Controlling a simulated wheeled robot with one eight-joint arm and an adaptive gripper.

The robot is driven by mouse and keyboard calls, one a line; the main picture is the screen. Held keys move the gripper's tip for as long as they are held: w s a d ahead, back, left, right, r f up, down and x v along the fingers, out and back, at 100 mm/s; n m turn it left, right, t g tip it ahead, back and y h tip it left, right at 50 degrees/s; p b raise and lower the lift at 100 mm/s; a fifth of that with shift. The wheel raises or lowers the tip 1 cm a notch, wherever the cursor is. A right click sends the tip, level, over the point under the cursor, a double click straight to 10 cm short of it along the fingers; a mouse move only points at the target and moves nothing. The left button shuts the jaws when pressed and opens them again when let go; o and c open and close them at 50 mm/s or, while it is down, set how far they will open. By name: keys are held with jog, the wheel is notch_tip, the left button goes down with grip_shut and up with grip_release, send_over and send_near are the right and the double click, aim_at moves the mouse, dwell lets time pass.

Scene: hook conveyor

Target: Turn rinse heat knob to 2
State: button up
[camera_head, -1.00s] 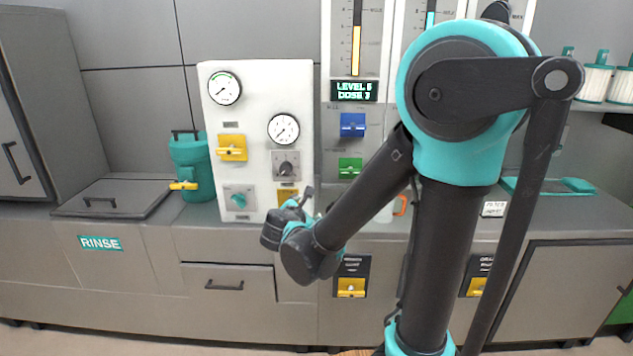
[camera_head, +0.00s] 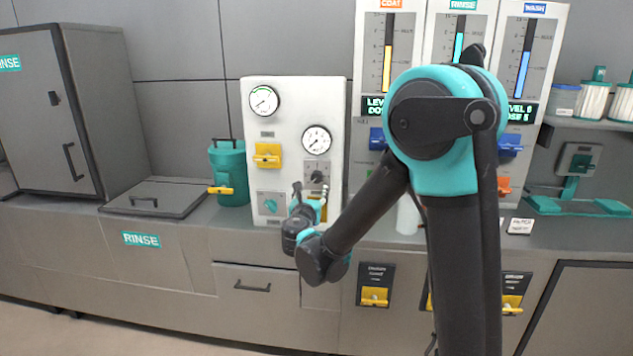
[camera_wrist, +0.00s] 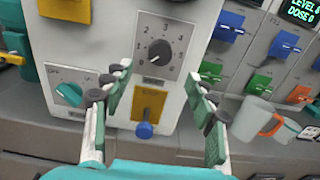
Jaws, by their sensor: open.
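The heat knob (camera_wrist: 160,50) is a dark round knob on a grey numbered plate in the wrist view. Its pointer seems to aim at the lower left, near the low end of the scale. In the head view the knob (camera_head: 316,178) is small on the white panel (camera_head: 240,130). My gripper (camera_wrist: 158,82) is open and empty, its green-padded fingers spread left and right, with the knob between and beyond their tips. In the head view my gripper (camera_head: 310,194) is just in front of the panel, below the knob.
Below the knob is a yellow plate with a blue knob (camera_wrist: 145,130). A teal off-on switch (camera_wrist: 69,94) is on the left. A yellow-handled valve (camera_head: 267,155) and two gauges (camera_head: 264,101) are above. A white jug (camera_wrist: 252,117) stands to the right.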

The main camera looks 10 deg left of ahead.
aim_at(316, 179)
jog(key=w, duration=0.9)
jog(key=shift+d, duration=0.15)
jog(key=c, duration=1.2)
jog(key=shift+o, duration=0.2)
